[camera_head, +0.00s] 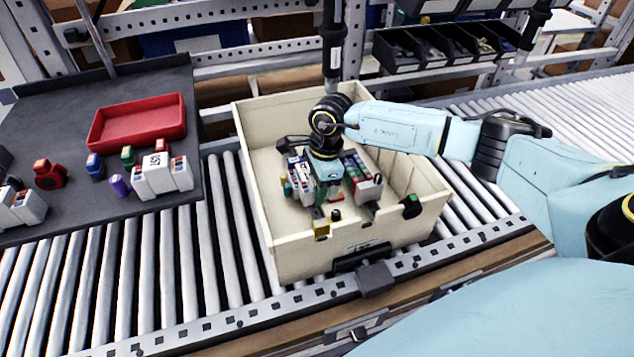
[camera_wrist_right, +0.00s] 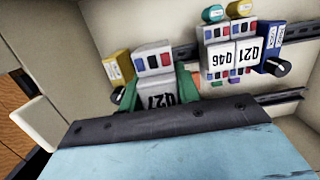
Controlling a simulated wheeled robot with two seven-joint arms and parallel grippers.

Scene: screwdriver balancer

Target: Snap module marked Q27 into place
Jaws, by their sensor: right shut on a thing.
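My right gripper (camera_head: 325,192) reaches down into the cream crate (camera_head: 258,215) on the conveyor. In the wrist view its green fingertips (camera_wrist_right: 158,90) are shut on the sides of the white module marked Q27 (camera_wrist_right: 157,97). The module has red and blue terminals on top. A metal rail (camera_wrist_right: 212,50) runs near it, with white modules marked Q46 (camera_wrist_right: 217,60) and Q21 (camera_wrist_right: 246,52) to its right. I cannot tell whether Q27 touches the rail. A second rail (camera_wrist_right: 280,98) shows lower right. My left gripper is not in view.
A yellow module (camera_wrist_right: 115,65) stands close on Q27's left; a blue module with a black knob (camera_wrist_right: 272,50) is beside Q21. The crate walls surround the arm. A dark table (camera_head: 75,205) at left holds a red tray (camera_head: 137,124) and several modules.

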